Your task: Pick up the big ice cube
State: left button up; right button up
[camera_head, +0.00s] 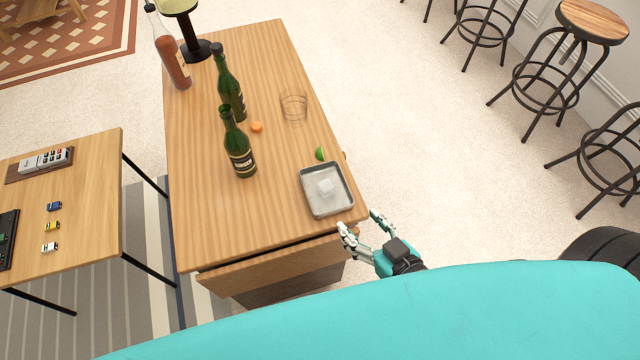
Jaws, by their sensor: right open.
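The big ice cube (325,187) is a pale, translucent block. It lies in a shallow grey metal tray (346,204) near the front right corner of the wooden bar top. My right gripper (359,221) is open and empty, just off the front right corner of the bar, close to the tray and to the right of and nearer than the cube. It does not touch the cube. My left gripper is not in view.
On the wooden bar top (215,215) stand two green bottles (239,150), a bottle of reddish liquid (172,60), a clear glass (293,107), a lime wedge (320,153) and an orange piece (257,127). A drawer front (270,266) juts out below the front edge. Stools (590,20) stand far right.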

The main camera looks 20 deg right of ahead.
jog(key=p, duration=0.1)
send_near(326, 185)
jog(key=shift+w+r, duration=0.1)
jog(key=shift+r, duration=0.05)
jog(key=p+x, duration=0.1)
jog(key=x, duration=0.3)
jog(key=shift+w+a+f, duration=0.15)
jog(key=shift+a+f, duration=0.1)
jog(key=p+x, duration=0.1)
jog(key=x, duration=0.4)
jog(key=shift+d, duration=0.2)
jog(key=shift+w+f, duration=0.1)
jog(key=shift+w, duration=0.15)
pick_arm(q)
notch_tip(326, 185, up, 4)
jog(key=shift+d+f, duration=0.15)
pick_arm(e)
jog(key=shift+s, duration=0.1)
jog(key=c, duration=1)
